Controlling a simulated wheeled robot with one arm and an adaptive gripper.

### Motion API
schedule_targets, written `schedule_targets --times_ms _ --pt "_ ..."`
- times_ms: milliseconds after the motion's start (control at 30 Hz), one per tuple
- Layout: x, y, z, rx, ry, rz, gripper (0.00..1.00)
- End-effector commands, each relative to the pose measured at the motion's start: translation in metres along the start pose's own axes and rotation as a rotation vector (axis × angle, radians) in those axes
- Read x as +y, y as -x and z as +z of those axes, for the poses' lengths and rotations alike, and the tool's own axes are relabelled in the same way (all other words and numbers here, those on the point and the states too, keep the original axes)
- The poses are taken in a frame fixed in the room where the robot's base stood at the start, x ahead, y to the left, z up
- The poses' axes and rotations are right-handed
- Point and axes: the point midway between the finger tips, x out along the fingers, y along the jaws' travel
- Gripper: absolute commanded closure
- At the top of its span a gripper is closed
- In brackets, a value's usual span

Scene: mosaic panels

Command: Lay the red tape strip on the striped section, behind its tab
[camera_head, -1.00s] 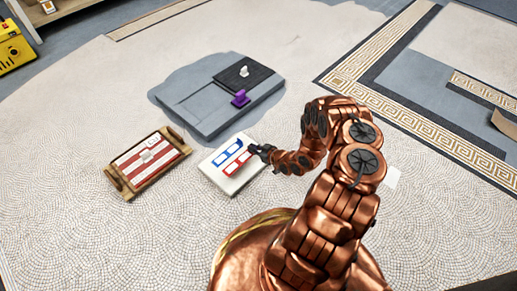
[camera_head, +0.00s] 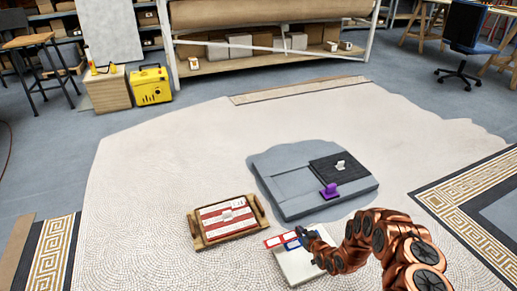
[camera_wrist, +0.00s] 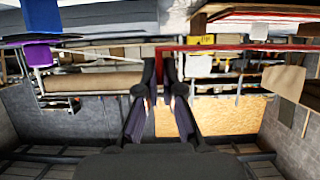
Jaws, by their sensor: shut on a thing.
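The striped section (camera_head: 240,226) is a red-and-white panel lying in a wooden tray left of centre, with a small pale tab (camera_head: 227,215) on it. My gripper (camera_head: 302,233) is above the white board (camera_head: 298,268), to the right of the tray. It is shut on the red tape strip (camera_head: 272,242), a red-edged piece with pale windows that sticks out left past the board. A blue strip (camera_head: 293,245) shows just behind or below it. In the wrist view my gripper's dark fingers (camera_wrist: 166,102) are close together; the strip's exact seat between them is unclear.
A grey slab (camera_head: 290,195) lies behind, carrying a dark panel (camera_head: 335,172) with a white piece and a purple block (camera_head: 330,191). The tray's wooden handles (camera_head: 195,229) stand up at its ends. Floor left of the tray is clear.

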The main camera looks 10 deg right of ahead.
Motion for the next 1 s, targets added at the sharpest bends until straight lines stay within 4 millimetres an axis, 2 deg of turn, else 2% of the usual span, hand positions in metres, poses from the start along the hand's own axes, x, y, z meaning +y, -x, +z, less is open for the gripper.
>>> schedule_targets --times_ms 167,333,500,767,1000 --pt "0.019 0.004 -0.014 0.001 -0.002 0.012 1.00" --pt "0.043 0.011 -0.044 0.000 -0.011 0.037 1.00" --pt "0.059 0.018 -0.079 0.003 -0.022 0.064 1.00" --pt "0.070 0.027 -0.135 0.005 -0.041 0.107 1.00" --pt "0.068 0.038 -0.185 0.006 -0.060 0.146 1.00"
